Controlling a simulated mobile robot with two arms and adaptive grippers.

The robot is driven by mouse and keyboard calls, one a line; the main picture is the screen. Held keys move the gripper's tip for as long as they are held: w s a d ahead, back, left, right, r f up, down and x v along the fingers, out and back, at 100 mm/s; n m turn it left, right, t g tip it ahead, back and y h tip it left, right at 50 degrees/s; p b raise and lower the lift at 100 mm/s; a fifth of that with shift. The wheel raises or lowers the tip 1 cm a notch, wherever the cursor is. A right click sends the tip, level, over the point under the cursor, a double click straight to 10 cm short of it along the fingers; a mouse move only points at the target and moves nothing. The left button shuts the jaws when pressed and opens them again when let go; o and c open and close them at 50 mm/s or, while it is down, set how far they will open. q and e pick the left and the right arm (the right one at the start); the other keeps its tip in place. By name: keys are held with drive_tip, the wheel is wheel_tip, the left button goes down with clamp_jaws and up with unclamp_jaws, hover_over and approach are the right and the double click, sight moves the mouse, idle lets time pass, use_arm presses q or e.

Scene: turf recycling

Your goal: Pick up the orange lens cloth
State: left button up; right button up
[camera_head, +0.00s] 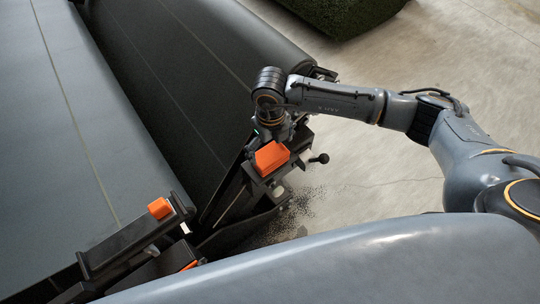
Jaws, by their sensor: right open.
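A bright orange piece (270,157) sits on a black bracket at the edge of the dark machine. A smaller orange block (160,208) sits on the end of a black bar at lower left. A thin orange sliver (189,266) shows low beside it. I cannot tell for sure which of these is the lens cloth. My right gripper (273,134) is open and points down just behind the larger orange piece. Its wrist hides part of it, and its fingertips do not show clearly. I cannot tell whether it touches the orange piece. My left gripper is out of view.
Wide dark belts (60,130) with seams fill the left. A black-knobbed lever (319,158) sticks out right of the bracket. Dark granules (295,210) lie on the pale concrete floor (390,180). A green turf roll (345,12) lies at the top. Open floor spreads at upper right.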

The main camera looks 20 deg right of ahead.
sight(270, 154)
wheel_tip(270, 154, down, 4)
drive_tip(key=shift+w+r, duration=0.1)
drive_tip(key=shift+w, duration=0.05)
drive_tip(key=shift+f, duration=0.25)
drive_tip(key=shift+c, duration=0.4)
drive_tip(key=c, duration=0.7)
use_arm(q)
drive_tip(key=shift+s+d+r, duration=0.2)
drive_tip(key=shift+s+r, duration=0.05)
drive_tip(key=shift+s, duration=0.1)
use_arm(e)
drive_tip(key=shift+r, duration=0.1)
